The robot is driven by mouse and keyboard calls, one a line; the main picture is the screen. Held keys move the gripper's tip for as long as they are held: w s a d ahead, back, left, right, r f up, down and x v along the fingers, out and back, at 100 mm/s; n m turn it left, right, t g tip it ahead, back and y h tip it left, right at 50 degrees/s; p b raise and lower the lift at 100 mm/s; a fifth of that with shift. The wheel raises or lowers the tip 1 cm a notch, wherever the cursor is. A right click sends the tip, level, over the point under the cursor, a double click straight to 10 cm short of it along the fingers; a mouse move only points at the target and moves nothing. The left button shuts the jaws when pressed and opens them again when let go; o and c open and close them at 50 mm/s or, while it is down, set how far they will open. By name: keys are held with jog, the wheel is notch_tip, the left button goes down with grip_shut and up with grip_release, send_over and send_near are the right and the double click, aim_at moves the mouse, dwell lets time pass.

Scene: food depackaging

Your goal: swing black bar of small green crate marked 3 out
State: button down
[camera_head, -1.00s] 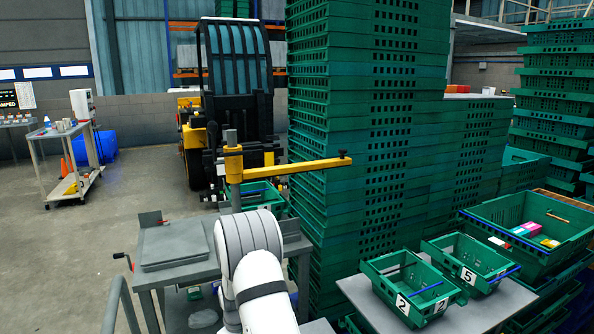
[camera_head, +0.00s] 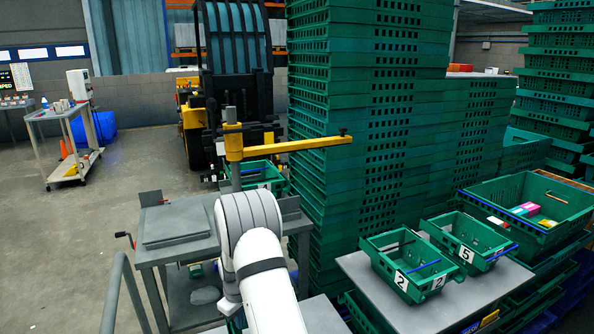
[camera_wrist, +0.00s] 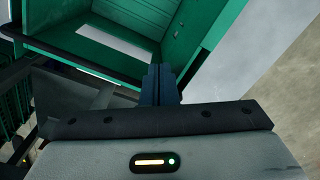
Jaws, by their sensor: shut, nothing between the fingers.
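My gripper (camera_wrist: 160,84) shows in the wrist view with its two dark fingers closed together and nothing between them. The fingertips are by the near wall of a green crate (camera_wrist: 190,35), touching or just short of it; I cannot tell which. That crate has a pale patch inside, and no number is readable on it. In the head view a small green crate (camera_head: 262,173) stands behind the bench, with a small label I cannot read. My gripper is hidden behind my white arm in the head view.
A tall green crate stack (camera_head: 365,120) stands in the middle. A yellow beam (camera_head: 295,145) on a post crosses above the grey bench (camera_head: 180,225).

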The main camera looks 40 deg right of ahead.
jog(key=shift+w, duration=0.1)
dwell(0.3)
jog(key=shift+w+d+f, duration=0.1)
jog(key=shift+w+d, duration=0.05)
jog(key=shift+w, duration=0.3)
dwell(0.5)
notch_tip(320, 180, up, 8)
jog(key=s+p, duration=0.1)
jog(key=p, duration=0.2)
jog(key=shift+p, duration=0.4)
dwell(0.3)
